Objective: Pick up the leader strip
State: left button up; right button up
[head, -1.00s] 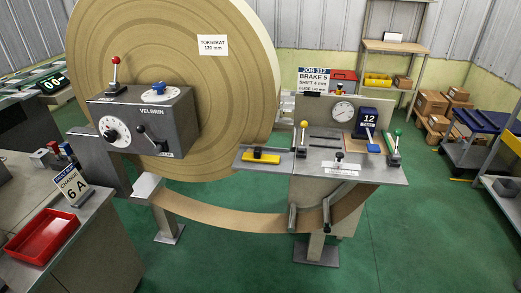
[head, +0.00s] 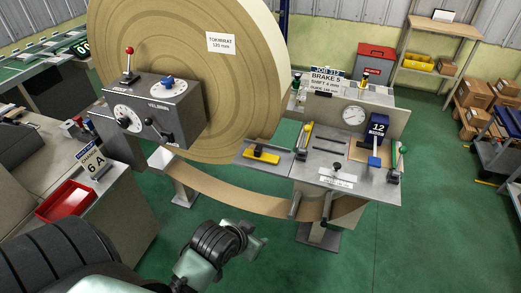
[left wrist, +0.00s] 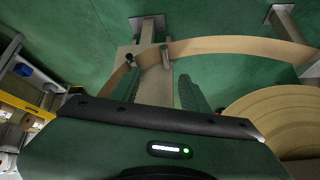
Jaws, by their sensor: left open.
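A tan paper strip (head: 235,197) hangs in a low curve between a small support by the big roll and guide posts under the work stand (head: 345,180). It looks like the leader strip; its loose end is not clear. My left gripper (head: 254,237) is below and in front of the strip in the head view, apart from it and empty. In the left wrist view the strip (left wrist: 225,45) arcs beyond my open fingers (left wrist: 165,95). My right gripper is not in view.
The large roll (head: 180,70) stands behind a grey control box (head: 155,108) with levers and dials. A yellow-handled tool (head: 262,154) lies on the stand's side plate (head: 240,158). A red tray (head: 66,201) sits on the left bench. Green floor at right front is clear.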

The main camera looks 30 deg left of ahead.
aim_at(258, 149)
pick_arm(q)
jog(key=w+a+r+n+t+y, duration=0.1)
jog(key=w+a+r+t, duration=0.1)
jog(key=w+a+r, duration=0.1)
jog(key=w+a+r+n+t+y, duration=0.1)
jog(key=w+a+r+t, duration=0.1)
jog(key=w+a, duration=0.3)
jog(key=w+a+r+n+t+y, duration=0.1)
jog(key=w+a+r, duration=0.3)
jog(key=w, duration=0.5)
jog(key=shift+w+a+r+n+t+p, duration=0.15)
jog(key=shift+r+n+t+p, duration=0.2)
jog(key=shift+t, duration=0.45)
jog(key=x, duration=0.1)
jog(key=p+x, duration=0.1)
jog(key=x, duration=0.1)
jog(key=p+x, duration=0.1)
jog(key=shift+w+r, duration=0.2)
jog(key=shift+w, duration=0.25)
jog(key=shift+w+a+f, duration=0.1)
jog(key=shift+w+f, duration=0.15)
jog(key=shift+w, duration=0.15)
grip_shut()
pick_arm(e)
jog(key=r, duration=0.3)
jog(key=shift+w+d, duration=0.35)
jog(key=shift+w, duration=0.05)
